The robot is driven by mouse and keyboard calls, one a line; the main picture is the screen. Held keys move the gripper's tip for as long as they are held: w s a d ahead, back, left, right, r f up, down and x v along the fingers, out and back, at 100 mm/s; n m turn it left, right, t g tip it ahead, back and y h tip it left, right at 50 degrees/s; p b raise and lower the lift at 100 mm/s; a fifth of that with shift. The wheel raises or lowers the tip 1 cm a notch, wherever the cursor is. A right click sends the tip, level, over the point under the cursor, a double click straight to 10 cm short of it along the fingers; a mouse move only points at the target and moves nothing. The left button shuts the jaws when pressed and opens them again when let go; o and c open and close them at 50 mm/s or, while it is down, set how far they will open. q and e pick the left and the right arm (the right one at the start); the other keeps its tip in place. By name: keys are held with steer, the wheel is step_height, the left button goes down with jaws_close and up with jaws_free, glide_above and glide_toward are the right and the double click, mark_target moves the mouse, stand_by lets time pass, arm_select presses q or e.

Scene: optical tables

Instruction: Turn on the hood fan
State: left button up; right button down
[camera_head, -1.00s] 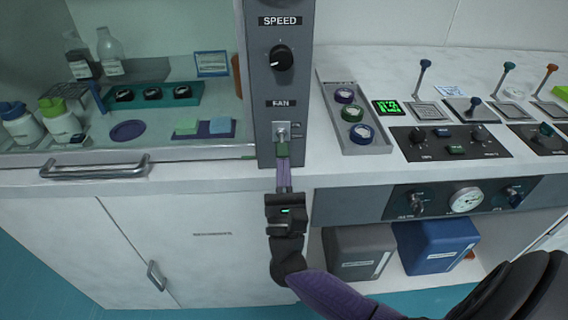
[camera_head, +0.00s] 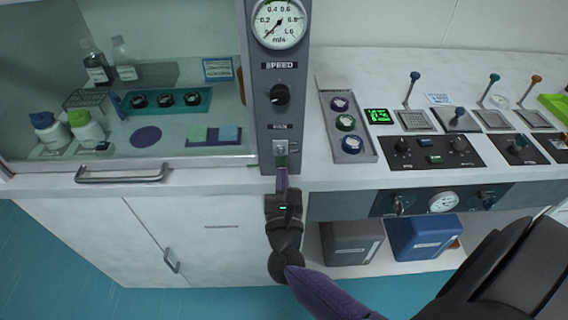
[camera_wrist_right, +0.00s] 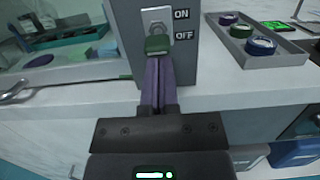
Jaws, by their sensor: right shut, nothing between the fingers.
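My left gripper is not in view.
The SPEED knob (camera_head: 279,94) and a round m/s gauge (camera_head: 280,24) sit higher on the post. Left is the hood, with bottles and a front handle (camera_head: 122,176). A grey tray of round items (camera_head: 346,125) stands right of the post, near a black control panel (camera_head: 432,151).

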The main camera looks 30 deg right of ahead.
step_height(320, 180, up, 2)
steer(key=g+p, duration=0.1)
steer(key=p, duration=0.2)
steer(key=g+y+p, duration=0.1)
steer(key=p, duration=0.1)
steer(key=shift+s+a+r+g+p, duration=0.1)
steer(key=shift+s+r+g+p, duration=0.05)
steer(key=shift+g+p, duration=0.2)
steer(key=shift+p, duration=0.35)
steer(key=v, duration=0.7)
steer(key=shift+s+y, duration=0.2)
steer(key=shift+y, duration=0.1)
